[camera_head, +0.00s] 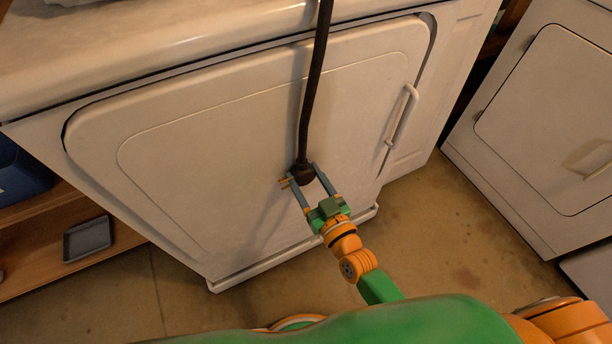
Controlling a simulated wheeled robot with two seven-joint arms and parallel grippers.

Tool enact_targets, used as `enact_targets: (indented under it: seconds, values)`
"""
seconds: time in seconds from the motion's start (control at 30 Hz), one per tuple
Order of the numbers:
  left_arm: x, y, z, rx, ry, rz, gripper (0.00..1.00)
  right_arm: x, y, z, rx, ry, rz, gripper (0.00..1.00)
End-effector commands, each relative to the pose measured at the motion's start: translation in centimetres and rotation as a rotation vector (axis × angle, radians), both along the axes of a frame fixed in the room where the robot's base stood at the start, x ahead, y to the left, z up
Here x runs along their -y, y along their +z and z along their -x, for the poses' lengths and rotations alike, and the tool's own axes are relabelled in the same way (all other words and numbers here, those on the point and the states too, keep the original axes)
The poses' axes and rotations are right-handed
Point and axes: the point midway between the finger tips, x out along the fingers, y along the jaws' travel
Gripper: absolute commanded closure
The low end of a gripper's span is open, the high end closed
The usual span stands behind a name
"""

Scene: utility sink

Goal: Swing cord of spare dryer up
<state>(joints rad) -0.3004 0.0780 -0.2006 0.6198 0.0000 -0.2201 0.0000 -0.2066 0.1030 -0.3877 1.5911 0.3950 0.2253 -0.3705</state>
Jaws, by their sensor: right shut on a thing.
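A dark cord (314,80) hangs down over the front of a white dryer (200,150), from the top edge of the picture. Its thick plug end (303,173) is at the bottom. My right gripper (303,178) is shut on this plug end, one finger on each side, in front of the dryer door. The cord leans slightly to the right toward its top. Where it goes above the picture is hidden. My left gripper is not in view.
The dryer door has a white handle (402,115) at its right. A second white appliance (545,110) stands at the right. At the left is a wooden shelf (30,245) with a blue bin (20,178) and a grey tray (88,239). Bare floor (420,225) lies between the appliances.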

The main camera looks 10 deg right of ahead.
Motion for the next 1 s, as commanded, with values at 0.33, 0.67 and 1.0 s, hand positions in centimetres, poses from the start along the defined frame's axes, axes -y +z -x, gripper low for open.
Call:
enact_targets:
  seconds: [0.33,0.67,1.0]
  values:
    - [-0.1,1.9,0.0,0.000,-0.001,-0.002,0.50,0.3,0.7,1.0,-0.029,-0.001,0.010,1.00]
    - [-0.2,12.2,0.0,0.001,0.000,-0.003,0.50,2.4,3.3,7.7,-0.228,0.002,0.074,1.00]
    - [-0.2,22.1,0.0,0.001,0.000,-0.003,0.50,4.8,6.2,14.8,-0.451,0.001,0.145,1.00]
